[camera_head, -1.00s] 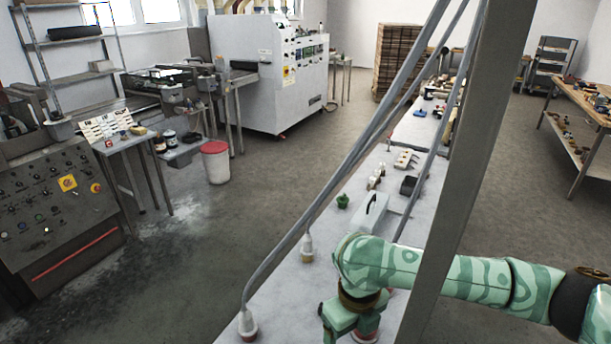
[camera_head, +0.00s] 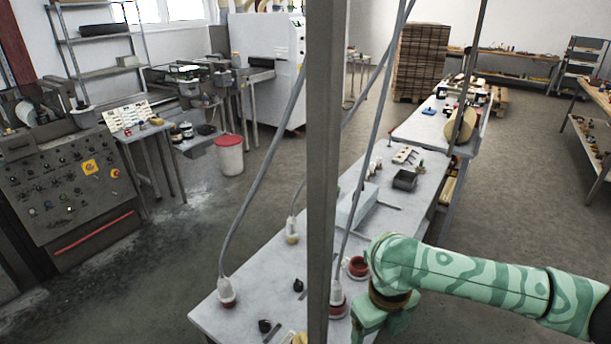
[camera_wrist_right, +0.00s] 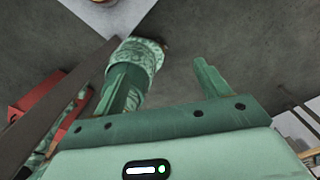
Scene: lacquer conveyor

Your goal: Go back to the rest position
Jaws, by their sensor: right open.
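My right arm comes in from the right in the head view, green with a wavy pattern, over the near right side of the long pale table (camera_head: 250,310). Its wrist end points down, and the fingertips do not show clearly there. In the right wrist view my right gripper (camera_wrist_right: 165,78) has its two green fingers well apart, with grey floor between them and nothing held. A green patterned part of mine shows behind the left finger. My left gripper is not in view.
A grey upright post (camera_head: 327,150) stands in front of the table. Grey cables hang to fittings on the tabletop. A red-rimmed cup (camera_head: 357,267) and a dark tray (camera_head: 405,180) are on the table. A control console (camera_head: 70,190) stands left; open floor lies between.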

